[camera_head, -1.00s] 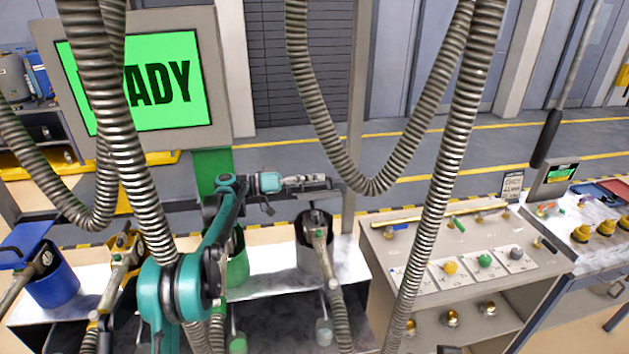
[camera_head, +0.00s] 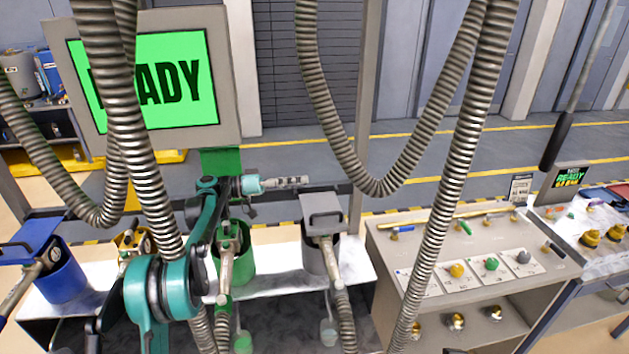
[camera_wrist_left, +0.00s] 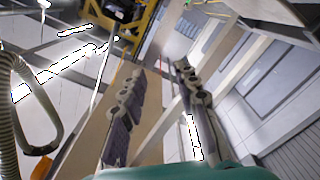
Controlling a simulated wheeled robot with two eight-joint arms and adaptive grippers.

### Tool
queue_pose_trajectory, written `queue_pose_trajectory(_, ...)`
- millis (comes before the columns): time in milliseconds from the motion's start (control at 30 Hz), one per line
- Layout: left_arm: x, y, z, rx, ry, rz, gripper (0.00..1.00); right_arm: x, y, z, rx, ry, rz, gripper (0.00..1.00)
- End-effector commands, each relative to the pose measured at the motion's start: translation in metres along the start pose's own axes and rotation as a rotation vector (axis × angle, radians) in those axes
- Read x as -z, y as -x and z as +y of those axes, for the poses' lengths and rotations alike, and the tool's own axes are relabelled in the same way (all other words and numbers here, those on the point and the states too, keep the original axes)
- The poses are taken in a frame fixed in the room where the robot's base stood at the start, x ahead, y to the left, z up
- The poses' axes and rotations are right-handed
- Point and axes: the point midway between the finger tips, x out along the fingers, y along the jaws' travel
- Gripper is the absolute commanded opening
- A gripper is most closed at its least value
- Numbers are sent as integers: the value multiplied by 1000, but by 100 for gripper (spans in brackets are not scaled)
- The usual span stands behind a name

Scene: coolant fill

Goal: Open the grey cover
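The grey cover (camera_head: 321,203), a square plate with a dark handle, lies over the top of the grey container (camera_head: 313,262). It slopes a little towards me, and I cannot tell if it is fully seated. A hose nozzle passes at the container's front, below the cover. My left gripper (camera_head: 303,181) is empty, just behind and left of the cover's far edge, seemingly apart from it. The cover is not recognisable there. My right gripper is not in view.
A blue container (camera_head: 62,285) with a blue cover (camera_head: 32,240) stands left, and a green container (camera_head: 242,262) stands beside the grey one. Ribbed hoses (camera_head: 467,130) hang in front. A READY screen (camera_head: 170,80) stands behind. A control bench (camera_head: 430,245) is to the right.

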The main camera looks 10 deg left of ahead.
Motion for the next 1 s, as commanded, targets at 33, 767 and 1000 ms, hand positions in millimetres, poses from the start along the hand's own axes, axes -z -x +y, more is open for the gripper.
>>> queue_pose_trajectory(33,0,12,0,2,0,2,31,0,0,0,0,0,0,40)
queue_pose_trajectory(767,-2,48,3,11,11,-11,31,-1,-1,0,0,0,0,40)
queue_pose_trajectory(1000,-43,11,37,205,138,-152,31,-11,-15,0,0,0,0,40)
